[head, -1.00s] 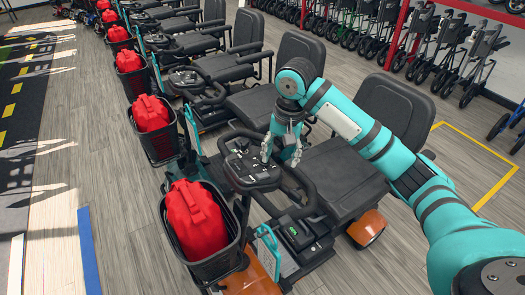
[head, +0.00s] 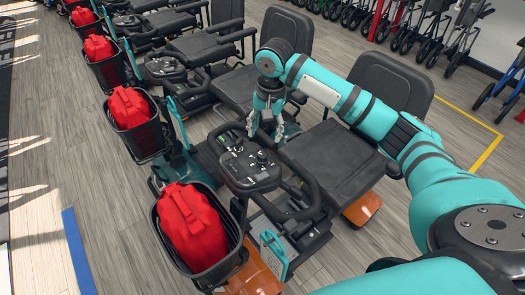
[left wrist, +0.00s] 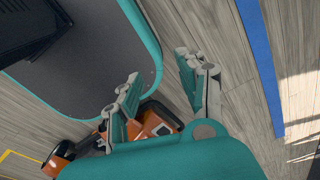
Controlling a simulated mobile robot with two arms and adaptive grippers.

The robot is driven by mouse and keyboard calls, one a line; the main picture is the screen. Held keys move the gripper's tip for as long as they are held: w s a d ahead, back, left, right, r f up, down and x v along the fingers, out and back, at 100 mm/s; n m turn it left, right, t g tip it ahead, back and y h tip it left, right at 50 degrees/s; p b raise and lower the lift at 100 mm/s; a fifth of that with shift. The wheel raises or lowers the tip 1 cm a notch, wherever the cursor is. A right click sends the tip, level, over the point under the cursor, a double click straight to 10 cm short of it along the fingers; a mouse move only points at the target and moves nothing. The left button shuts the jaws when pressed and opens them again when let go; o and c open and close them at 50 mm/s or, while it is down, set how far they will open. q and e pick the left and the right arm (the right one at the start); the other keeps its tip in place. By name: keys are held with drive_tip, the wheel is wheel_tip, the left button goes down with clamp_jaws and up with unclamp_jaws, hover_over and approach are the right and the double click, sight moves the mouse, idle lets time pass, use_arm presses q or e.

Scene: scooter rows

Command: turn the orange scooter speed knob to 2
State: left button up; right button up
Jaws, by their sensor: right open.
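The orange scooter (head: 362,209) is the nearest in the row, with a black seat and orange body parts. Its dark control console (head: 250,172) faces up in the head view. A small round black knob (head: 262,158) shows on the console; its setting is too small to read.
A black basket (head: 238,247) with a red container (head: 192,226) is at the scooter's front. More scooters with similar baskets stand behind it. Folded walkers (head: 465,40) line the back right. A blue floor stripe (head: 78,250) crosses the free floor at left.

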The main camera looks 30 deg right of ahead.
sight(262, 155)
drive_tip(key=f, duration=0.6)
drive_tip(key=f+p, duration=0.1)
drive_tip(key=f, duration=0.2)
drive_tip(key=shift+w+a+f, duration=0.2)
drive_tip(key=shift+w+a, duration=0.05)
drive_tip(key=shift+w, duration=0.15)
drive_tip(key=shift+f, duration=0.4)
clamp_jaws()
use_arm(q)
drive_tip(key=shift+w+r, duration=0.7)
drive_tip(key=shift+w, duration=0.3)
